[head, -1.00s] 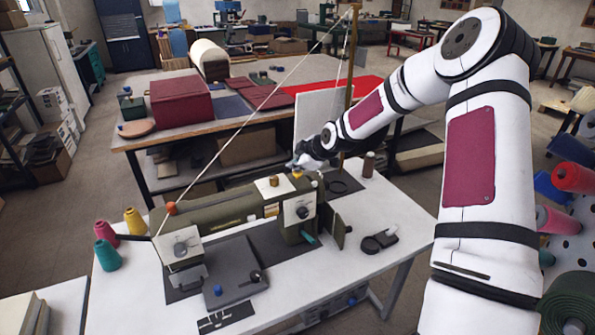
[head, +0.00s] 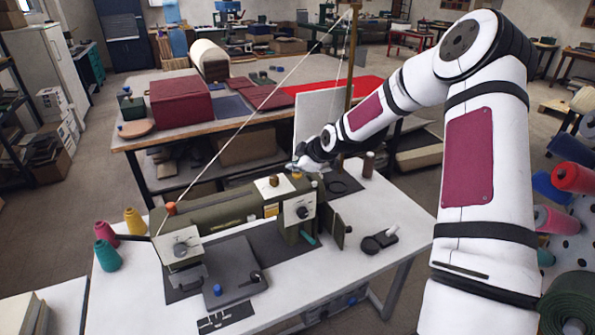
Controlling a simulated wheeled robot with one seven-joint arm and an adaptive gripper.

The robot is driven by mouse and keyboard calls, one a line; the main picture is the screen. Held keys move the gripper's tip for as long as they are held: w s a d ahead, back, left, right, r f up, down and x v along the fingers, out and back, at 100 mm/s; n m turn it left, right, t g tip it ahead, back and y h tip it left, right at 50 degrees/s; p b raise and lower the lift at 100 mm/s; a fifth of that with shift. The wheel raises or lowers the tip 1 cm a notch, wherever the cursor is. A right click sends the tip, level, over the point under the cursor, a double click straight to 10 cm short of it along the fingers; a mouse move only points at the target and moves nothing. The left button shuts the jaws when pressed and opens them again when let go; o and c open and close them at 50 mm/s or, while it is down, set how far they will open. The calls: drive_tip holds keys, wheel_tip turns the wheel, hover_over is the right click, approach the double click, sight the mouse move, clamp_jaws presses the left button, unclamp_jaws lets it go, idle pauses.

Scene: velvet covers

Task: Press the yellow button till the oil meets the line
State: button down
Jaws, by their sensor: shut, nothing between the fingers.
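The olive-green sewing machine (head: 220,212) stands on the white table in the head view. A small yellow button (head: 296,175) shows on top of its right end, partly hidden by my gripper. My gripper (head: 294,168) is shut and empty, with its tips right above or on the button; I cannot tell whether they touch. A pale panel with a dark knob (head: 302,212) is on the machine's right front. The oil and its line are too small to make out.
An orange knob (head: 171,208) and a brass knob (head: 274,181) stand on the machine. A thread runs up to a wooden post (head: 351,60) behind it. Cones of thread (head: 134,221) stand at left. A dark tool (head: 378,243) lies at right, with clear tabletop around it.

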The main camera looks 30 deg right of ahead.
sight(296, 174)
drive_tip(key=shift+r+p, duration=0.35)
drive_tip(key=shift+r, duration=0.75)
drive_tip(key=shift+r+p, duration=0.8)
drive_tip(key=shift+r, duration=1.75)
